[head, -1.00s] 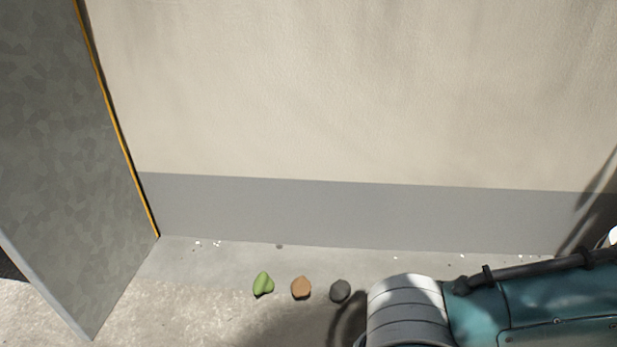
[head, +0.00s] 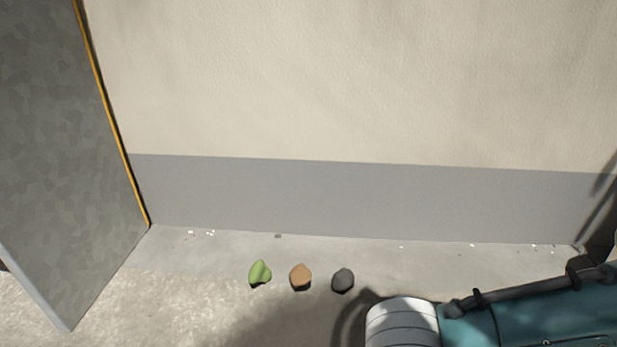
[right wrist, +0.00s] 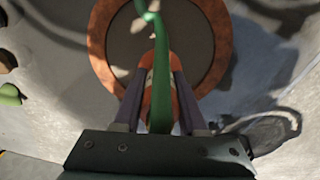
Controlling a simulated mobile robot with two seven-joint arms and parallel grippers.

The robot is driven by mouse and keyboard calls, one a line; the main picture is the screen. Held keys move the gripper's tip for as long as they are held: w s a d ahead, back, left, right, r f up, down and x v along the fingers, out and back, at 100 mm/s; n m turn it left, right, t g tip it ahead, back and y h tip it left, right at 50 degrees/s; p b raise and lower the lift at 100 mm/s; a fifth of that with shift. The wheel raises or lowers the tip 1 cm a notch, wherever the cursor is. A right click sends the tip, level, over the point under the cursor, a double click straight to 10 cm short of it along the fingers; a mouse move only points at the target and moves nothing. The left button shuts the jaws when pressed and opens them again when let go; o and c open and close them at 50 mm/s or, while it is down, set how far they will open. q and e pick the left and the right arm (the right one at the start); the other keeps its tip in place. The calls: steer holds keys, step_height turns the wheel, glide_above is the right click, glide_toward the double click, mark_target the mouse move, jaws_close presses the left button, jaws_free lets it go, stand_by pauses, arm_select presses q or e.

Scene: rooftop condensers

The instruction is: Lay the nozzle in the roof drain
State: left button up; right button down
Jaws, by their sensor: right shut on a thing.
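The nozzle (right wrist: 160,65) is a long, thin green piece in the right wrist view, with a bent upper end. My right gripper (right wrist: 155,85) is shut on it, with orange showing between the fingers. The roof drain (right wrist: 207,45) is behind it in the same view, a round copper-coloured rim around a dark brown disc. The nozzle's upper part overlaps the drain in the picture; I cannot tell the height between them. The head view shows neither nozzle nor drain, only my right arm at the lower right. My left gripper is in neither view.
In the head view, a green lump (head: 260,272), a brown lump (head: 300,276) and a dark grey lump (head: 343,280) lie in a row on the roof floor. A pale wall (head: 360,90) stands behind, and a grey metal panel (head: 60,160) on the left.

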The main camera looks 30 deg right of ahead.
steer(key=shift+f, duration=0.2)
steer(key=shift+c, duration=2.3)
jaws_free()
